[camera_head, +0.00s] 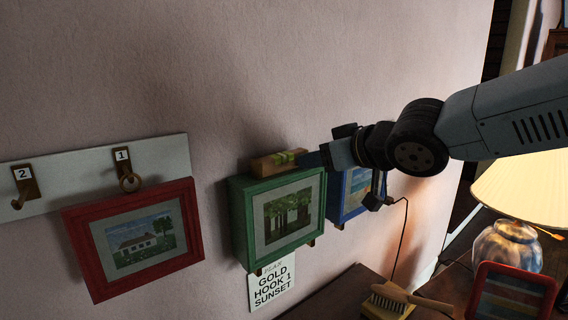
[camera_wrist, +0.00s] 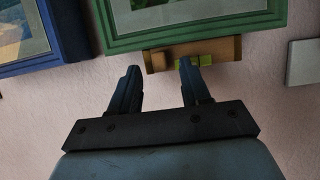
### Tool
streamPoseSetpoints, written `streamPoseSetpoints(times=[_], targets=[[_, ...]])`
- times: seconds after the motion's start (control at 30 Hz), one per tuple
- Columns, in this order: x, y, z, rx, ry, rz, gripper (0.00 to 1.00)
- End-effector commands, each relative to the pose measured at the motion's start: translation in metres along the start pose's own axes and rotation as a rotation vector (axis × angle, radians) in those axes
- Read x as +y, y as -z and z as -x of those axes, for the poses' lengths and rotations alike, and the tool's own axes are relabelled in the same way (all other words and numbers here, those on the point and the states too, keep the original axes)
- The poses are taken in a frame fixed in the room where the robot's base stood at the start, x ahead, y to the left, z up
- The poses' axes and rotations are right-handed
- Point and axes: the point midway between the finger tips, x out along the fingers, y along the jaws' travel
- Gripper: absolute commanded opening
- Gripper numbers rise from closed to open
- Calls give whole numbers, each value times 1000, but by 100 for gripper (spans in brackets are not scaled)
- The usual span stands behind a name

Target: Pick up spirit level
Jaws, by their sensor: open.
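The spirit level is a short wooden block with a yellow-green vial (camera_head: 273,161). It lies on the top edge of the green picture frame (camera_head: 235,222), close to the wall. In the wrist view the level (camera_wrist: 226,50) lies along the green frame's edge (camera_wrist: 200,32). My gripper (camera_head: 322,158) is at the level's right end in the head view. In the wrist view my open gripper (camera_wrist: 160,70) has one finger just off the level's end and the other overlapping it near the vial. I cannot tell whether either finger touches it. Nothing is held.
A blue frame (camera_head: 337,205) hangs just right of the green one, partly behind my gripper. A red frame (camera_head: 75,245) hangs left under a hook board (camera_head: 75,173). A sign (camera_head: 271,283) is below. A brush (camera_head: 392,297) and lit lamp (camera_head: 525,190) stand lower right.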

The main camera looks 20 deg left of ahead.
Motion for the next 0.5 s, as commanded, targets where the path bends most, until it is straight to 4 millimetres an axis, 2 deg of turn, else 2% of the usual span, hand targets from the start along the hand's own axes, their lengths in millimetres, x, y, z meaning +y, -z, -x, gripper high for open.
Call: streamPoseSetpoints(times=[0.17,0.43,0.5], targets=[[0,0,-10,0,0,0,47],[0,0,-11,0,0,0,47],[0,0,-11,1,0,0,41]])
